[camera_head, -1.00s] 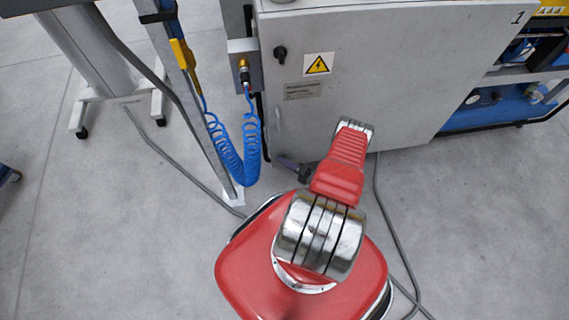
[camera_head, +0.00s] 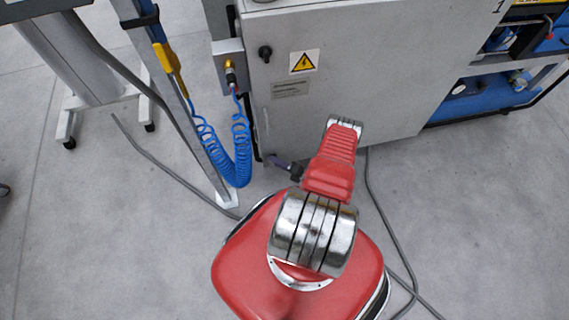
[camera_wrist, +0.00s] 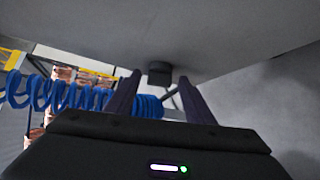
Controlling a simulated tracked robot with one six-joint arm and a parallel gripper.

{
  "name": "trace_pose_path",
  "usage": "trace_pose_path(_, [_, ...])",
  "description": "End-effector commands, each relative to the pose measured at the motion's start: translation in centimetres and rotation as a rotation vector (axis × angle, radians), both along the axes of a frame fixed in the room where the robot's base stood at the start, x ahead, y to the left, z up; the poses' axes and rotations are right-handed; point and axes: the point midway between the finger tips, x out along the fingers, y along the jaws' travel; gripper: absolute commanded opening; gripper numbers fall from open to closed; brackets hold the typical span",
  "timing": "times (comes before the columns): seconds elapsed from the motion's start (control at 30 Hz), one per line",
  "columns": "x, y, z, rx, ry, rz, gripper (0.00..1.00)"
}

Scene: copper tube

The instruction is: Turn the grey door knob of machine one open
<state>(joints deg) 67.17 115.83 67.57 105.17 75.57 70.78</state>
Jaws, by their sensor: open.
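Machine one is a grey cabinet (camera_head: 400,75) marked "1" at its upper right. A dark rotary knob (camera_head: 265,52) sits near its left edge, left of a yellow warning sign. A small grey fitting (camera_head: 267,115) lower on that edge is too indistinct to identify. My gripper (camera_head: 278,162) is low in front of the cabinet's lower left, mostly hidden behind my red arm. In the wrist view my gripper (camera_wrist: 160,78) has its two dark fingers apart. A black block-like knob (camera_wrist: 159,71) on the grey surface shows beyond and between the fingertips; no contact is visible.
A blue coiled hose (camera_head: 236,155) hangs left of the cabinet beside a grey post (camera_head: 190,125); it also crosses the wrist view's left (camera_wrist: 70,97). Grey cables (camera_head: 378,195) lie on the floor. A wheeled stand (camera_head: 85,65) is at left. Open floor lies at right.

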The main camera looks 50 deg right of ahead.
Motion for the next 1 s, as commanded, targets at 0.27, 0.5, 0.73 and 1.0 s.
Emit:
trace_pose_path(0.27, [-2.0, -0.4, 0.6, 0.0, 0.0, -0.002, 0.48])
trace_pose_path(0.5, [-4.8, -0.9, 1.3, 0.0, 0.0, -0.004, 0.48])
trace_pose_path(0.73, [-7.5, -1.3, 2.0, 0.0, 0.0, -0.004, 0.48])
trace_pose_path(1.0, [-10.5, -1.7, 2.9, 0.0, 0.0, -0.004, 0.48])
